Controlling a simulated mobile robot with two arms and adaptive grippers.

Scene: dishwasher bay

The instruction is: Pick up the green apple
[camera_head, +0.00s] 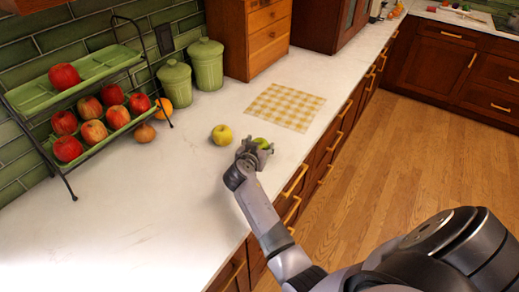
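The green apple (262,142) is near the front edge of the white counter. My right gripper (256,151) is right at it and covers its near side. The fingers are small and partly hide the apple, so I cannot tell whether they are open or shut on it, or whether the apple touches the counter. My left gripper is not in view.
A yellow apple (222,135) sits just left of my gripper. A yellow checked mat (285,107) lies beyond. Green canisters (207,64) and a two-tier rack (85,82) of red apples stand along the wall. The counter's near left part is clear.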

